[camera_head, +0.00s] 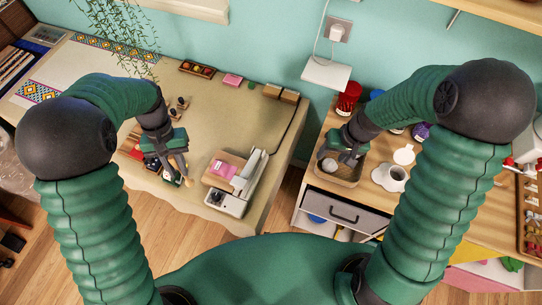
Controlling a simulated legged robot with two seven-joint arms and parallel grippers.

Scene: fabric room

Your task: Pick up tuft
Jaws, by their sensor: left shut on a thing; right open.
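My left gripper (176,172) is over the near part of the cream-topped table, left of the white device. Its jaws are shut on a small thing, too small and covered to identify. A pale rounded thing (330,165), possibly the tuft, lies in a brown tray (350,178) on the right-hand wooden cabinet. My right gripper (343,153) is open at that tray, beside the pale thing. The gripper hides part of the tray, and I cannot tell whether it touches the pale thing.
A white device (240,190) and a board with a pink piece (224,170) stand near the table's front edge. A gap separates table and cabinet.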

